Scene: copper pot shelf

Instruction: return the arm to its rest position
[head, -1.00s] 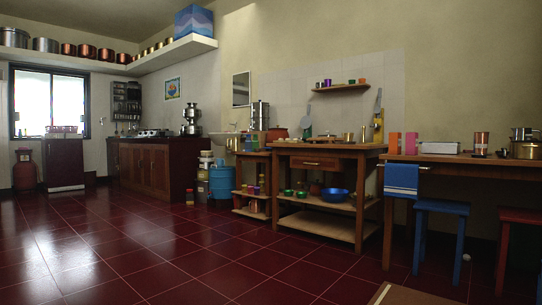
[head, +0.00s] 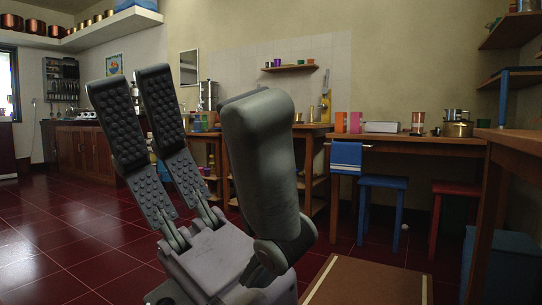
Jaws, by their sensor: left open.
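My left gripper (head: 138,92) is raised close in front of the head camera, at the left of the middle. Its two dark studded fingers point up and stand apart, with nothing between them. Its arm link hides part of the wooden work table (head: 316,128) and the shelves behind. My right gripper is not in view.
A long wooden table (head: 400,142) with a brass pot (head: 457,129) stands along the wall. A blue stool (head: 383,183) and a red stool (head: 455,190) are under it. Another wooden table (head: 515,136) is close at right. The red tiled floor (head: 60,235) is clear at left.

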